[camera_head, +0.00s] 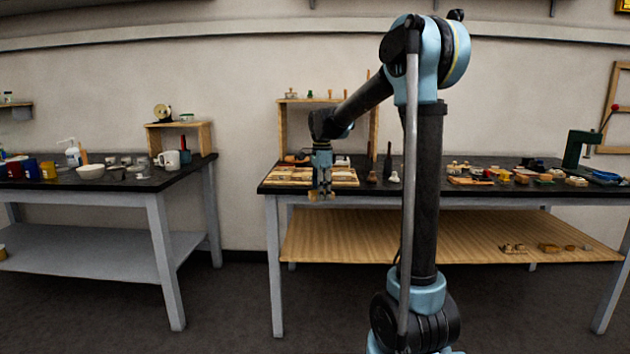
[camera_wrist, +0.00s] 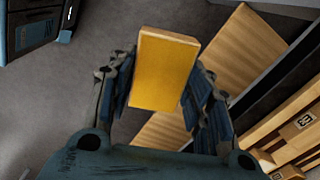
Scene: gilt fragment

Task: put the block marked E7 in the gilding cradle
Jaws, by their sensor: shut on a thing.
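My gripper (camera_head: 321,190) hangs just off the front edge of the right bench, near its left end. It is shut on a yellow-gold block (camera_wrist: 165,68), which sits between the two fingers in the wrist view. The block also shows small below the fingers in the head view (camera_head: 322,197). No mark is visible on its face, so I cannot tell whether it is E7. A wooden rack (camera_head: 295,175) lies on the bench behind the gripper. I cannot identify the gilding cradle for certain.
The dark bench top (camera_head: 440,187) holds bottles and many small items to the right. A wooden lower shelf (camera_head: 400,240) runs beneath it. A second bench (camera_head: 105,185) with cups and bowls stands at the left. Floor shows between the benches.

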